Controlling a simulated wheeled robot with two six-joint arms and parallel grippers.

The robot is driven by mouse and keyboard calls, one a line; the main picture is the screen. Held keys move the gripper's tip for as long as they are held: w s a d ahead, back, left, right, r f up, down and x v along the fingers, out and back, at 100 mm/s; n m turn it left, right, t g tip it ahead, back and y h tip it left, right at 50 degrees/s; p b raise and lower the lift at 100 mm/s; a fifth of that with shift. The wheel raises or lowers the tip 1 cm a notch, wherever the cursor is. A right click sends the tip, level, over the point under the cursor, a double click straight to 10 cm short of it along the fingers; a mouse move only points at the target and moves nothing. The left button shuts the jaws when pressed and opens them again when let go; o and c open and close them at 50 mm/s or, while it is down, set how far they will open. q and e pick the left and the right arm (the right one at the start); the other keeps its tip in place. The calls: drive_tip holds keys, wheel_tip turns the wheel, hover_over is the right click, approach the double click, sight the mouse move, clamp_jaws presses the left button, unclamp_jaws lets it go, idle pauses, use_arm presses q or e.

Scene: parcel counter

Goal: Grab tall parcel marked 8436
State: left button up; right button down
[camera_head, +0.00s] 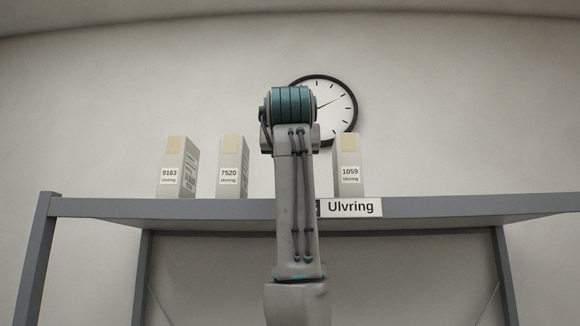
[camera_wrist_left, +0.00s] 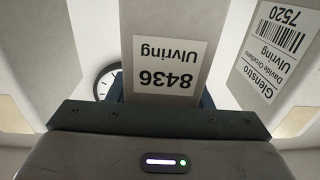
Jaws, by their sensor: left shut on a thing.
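The tall parcel marked 8436 (camera_wrist_left: 168,60) is a pale box. Its white label, reading 8436 and Ulvring, appears upside down in the left wrist view. My left gripper (camera_wrist_left: 165,118) is shut on this parcel, its dark front edge crossing just below the label in the picture. The fingertips are not clearly seen. In the head view my raised arm hides the gripper and the parcel. My right gripper is not in view.
Parcels 9163 (camera_head: 172,165), 7520 (camera_head: 230,165) and 1059 (camera_head: 348,170) stand upright on the grey shelf (camera_head: 440,207). Parcel 7520 is close beside the held one in the left wrist view (camera_wrist_left: 268,50). A Ulvring sign (camera_head: 351,208) is on the shelf edge; a clock (camera_head: 340,100) hangs behind.

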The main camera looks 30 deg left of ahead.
use_arm(q)
drive_tip(key=s+d+r+b, duration=0.2)
drive_tip(key=s+d+b, duration=0.5)
drive_tip(key=s+d, duration=0.4)
drive_tip(key=shift+s+r+b, duration=0.3)
drive_tip(key=shift+s+r, duration=0.05)
drive_tip(key=shift+r, duration=0.05)
